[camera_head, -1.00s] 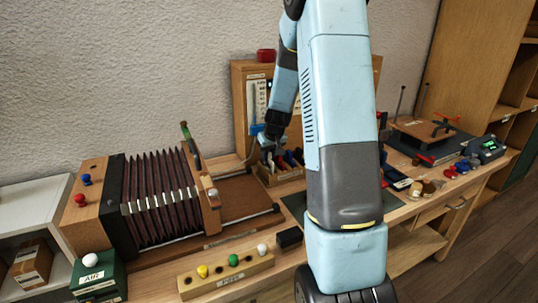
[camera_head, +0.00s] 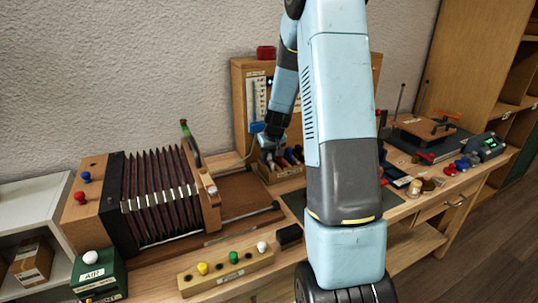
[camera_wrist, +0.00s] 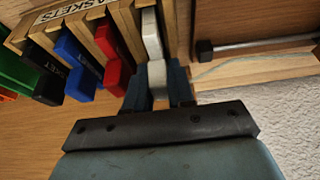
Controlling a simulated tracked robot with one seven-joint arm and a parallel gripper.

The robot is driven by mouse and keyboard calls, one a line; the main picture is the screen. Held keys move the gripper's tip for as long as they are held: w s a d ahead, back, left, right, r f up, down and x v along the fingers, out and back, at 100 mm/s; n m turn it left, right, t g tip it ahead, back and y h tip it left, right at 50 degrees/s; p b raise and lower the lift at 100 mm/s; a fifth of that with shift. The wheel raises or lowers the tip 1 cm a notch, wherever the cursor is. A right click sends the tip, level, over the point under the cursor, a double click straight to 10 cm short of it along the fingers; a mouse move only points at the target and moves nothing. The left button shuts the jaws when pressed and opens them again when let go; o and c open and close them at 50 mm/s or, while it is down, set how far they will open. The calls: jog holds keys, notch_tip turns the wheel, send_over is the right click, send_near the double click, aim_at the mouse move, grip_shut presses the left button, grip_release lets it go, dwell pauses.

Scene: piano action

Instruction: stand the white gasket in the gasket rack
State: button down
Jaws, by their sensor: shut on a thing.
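The white gasket (camera_wrist: 152,40) shows in the wrist view, its near end between the fingers of my gripper (camera_wrist: 160,88). My gripper is shut on it. Its far part lies at the right end slot of the wooden gasket rack (camera_wrist: 122,18), beside the red gasket; I cannot tell whether it is fully seated. In the head view, my gripper (camera_head: 268,148) is over the rack (camera_head: 270,177), and the white gasket cannot be made out there.
Red (camera_wrist: 112,62), blue (camera_wrist: 76,65) and black (camera_wrist: 50,85) gaskets stand in the rack, with a green one (camera_wrist: 18,72) farther left. The bellows (camera_head: 160,195) stand left of the rack. A panel (camera_head: 242,90) rises behind it.

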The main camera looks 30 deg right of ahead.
jog(key=c, duration=0.9)
grip_release()
jog(key=shift+o, duration=0.5)
jog(key=shift+o, duration=0.8)
jog(key=shift+r, duration=3.75)
